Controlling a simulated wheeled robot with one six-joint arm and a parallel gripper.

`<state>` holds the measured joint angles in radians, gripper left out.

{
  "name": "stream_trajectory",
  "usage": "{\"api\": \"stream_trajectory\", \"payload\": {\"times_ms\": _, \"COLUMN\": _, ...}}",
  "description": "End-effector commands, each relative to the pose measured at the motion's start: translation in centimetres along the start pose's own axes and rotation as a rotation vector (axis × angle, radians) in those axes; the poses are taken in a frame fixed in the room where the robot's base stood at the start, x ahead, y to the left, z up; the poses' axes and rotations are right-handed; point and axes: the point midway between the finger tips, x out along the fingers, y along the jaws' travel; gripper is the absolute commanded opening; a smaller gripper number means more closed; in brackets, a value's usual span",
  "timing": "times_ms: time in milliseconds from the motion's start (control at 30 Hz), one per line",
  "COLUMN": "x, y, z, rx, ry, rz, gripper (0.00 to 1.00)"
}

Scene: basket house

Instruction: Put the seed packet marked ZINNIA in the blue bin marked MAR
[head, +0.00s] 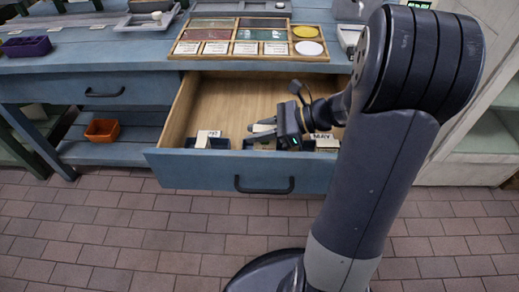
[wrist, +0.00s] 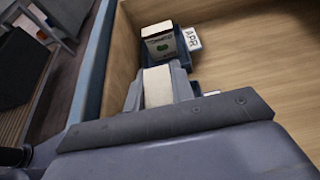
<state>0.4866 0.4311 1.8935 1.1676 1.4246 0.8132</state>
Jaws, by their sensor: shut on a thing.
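My gripper (head: 268,134) is low over the front of the open drawer, at the middle blue bin (head: 252,144). In the wrist view my gripper (wrist: 158,82) is shut on a cream packet (wrist: 158,90). No writing on this packet is readable. The middle bin's tag is partly covered by my gripper; I cannot tell whether it reads MAR or MAY. Whether the packet touches the bin is hidden. The left bin (head: 220,143) holds a packet (head: 203,140); the wrist view shows this bin's tag (wrist: 193,38) reading APR.
A third bin (head: 326,147) with a tag sits at the drawer's right, partly behind my arm. The drawer (head: 215,180) is pulled out, its rear floor bare. A tray of cards and colour swatches (head: 250,38) lies on the bench above. An orange box (head: 102,130) stands on the lower shelf.

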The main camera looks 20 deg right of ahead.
Motion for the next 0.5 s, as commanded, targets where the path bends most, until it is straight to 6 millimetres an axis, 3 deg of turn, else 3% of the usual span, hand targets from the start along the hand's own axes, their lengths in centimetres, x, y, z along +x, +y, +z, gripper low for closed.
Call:
{"api": "stream_trajectory", "payload": {"times_ms": 333, "x": 1.6, "y": 0.0, "z": -3.8, "rx": 0.003, "ry": -0.001, "rz": 0.0, "gripper": 0.01}}
{"api": "stream_trajectory", "payload": {"times_ms": 500, "x": 1.7, "y": 0.0, "z": -4.0, "rx": -0.001, "ry": 0.0, "rz": -0.001, "gripper": 0.01}}
